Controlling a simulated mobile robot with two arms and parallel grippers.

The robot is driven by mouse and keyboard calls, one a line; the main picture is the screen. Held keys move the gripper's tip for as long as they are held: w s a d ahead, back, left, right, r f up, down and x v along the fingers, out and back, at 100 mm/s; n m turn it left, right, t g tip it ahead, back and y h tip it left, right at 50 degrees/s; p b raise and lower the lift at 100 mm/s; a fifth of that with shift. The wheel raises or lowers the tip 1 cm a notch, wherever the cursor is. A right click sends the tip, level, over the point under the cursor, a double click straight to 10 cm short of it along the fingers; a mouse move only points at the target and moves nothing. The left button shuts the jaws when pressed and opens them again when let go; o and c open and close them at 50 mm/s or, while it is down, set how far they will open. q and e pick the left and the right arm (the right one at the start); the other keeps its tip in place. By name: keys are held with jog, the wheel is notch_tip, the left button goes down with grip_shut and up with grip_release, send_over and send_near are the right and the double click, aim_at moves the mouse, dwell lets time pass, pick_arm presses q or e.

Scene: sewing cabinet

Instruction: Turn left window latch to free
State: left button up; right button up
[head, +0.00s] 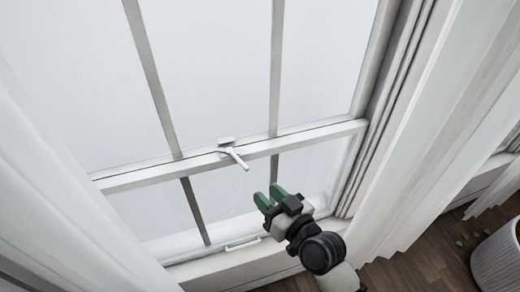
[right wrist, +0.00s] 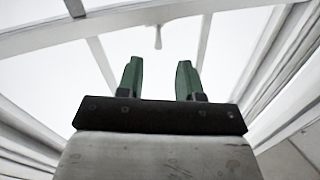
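The window latch (head: 232,153) is a small white lever on the middle rail of the sash window. Its handle points down and to the right in the head view. It also shows in the right wrist view (right wrist: 158,38), ahead of the fingers and between them. My right gripper (head: 268,197) has green fingers. It is below and to the right of the latch, apart from it. In the right wrist view the fingers (right wrist: 160,78) are spread with nothing between them. My left gripper is in neither view.
The window rail (head: 130,180) crosses the view. White curtains hang at left (head: 70,200) and right (head: 430,130). A white sash handle (head: 242,243) is low on the window. A pale ribbed pot (head: 498,262) stands on the wooden floor at lower right.

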aim_at(242, 163)
jog(key=x, duration=0.3)
jog(key=r+p+x, duration=0.1)
jog(key=x, duration=0.3)
jog(key=p+x, duration=0.1)
jog(key=x, duration=0.3)
jog(key=shift+w+d+r, duration=0.2)
grip_shut()
